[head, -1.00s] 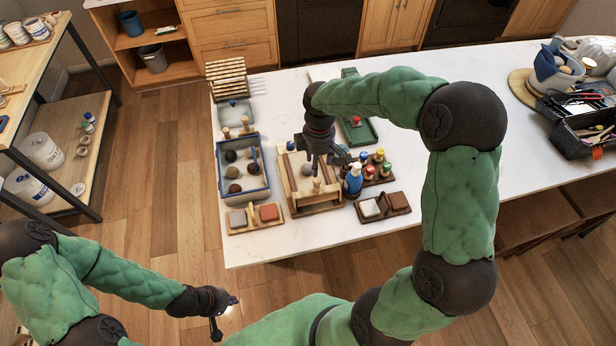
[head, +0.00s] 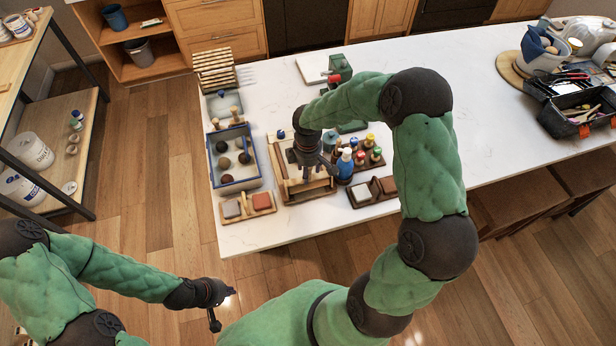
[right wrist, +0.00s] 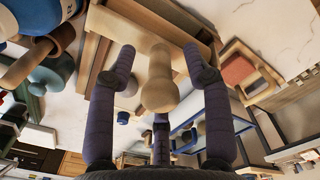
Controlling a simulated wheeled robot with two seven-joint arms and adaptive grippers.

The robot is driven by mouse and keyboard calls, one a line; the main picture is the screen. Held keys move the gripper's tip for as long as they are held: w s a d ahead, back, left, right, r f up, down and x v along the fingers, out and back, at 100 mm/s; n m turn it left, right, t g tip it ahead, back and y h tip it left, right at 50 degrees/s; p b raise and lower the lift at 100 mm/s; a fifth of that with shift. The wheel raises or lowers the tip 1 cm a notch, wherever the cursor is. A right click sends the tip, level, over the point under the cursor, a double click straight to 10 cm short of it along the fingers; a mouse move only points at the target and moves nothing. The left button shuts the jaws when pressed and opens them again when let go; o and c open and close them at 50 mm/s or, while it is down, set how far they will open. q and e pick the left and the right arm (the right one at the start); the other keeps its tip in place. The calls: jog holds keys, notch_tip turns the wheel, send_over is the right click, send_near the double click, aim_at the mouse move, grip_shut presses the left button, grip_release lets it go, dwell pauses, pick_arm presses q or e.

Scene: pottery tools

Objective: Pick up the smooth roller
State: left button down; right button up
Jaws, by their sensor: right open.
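A pale wooden piece with a rounded end, which looks like the smooth roller (right wrist: 158,85), stands out between my right gripper's fingers in the right wrist view. My right gripper (right wrist: 160,52) is open, with fingers on both sides of the piece and a visible gap to each. In the head view my right gripper (head: 310,170) is over the wooden tray (head: 298,197) and hides much of what lies there, so the roller is not clear. My left gripper (head: 222,306) is low in front of the table, away from the tools; its jaw state is unclear.
A blue-rimmed tray (head: 240,184) with dark balls stands left of the wooden tray. A blue bottle (head: 345,166) and several colour-topped jars stand close on the right. Sponge holders (head: 248,207) (head: 373,191) sit near the front edge.

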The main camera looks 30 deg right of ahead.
grip_shut()
jog(key=shift+r, duration=0.1)
dwell(0.4)
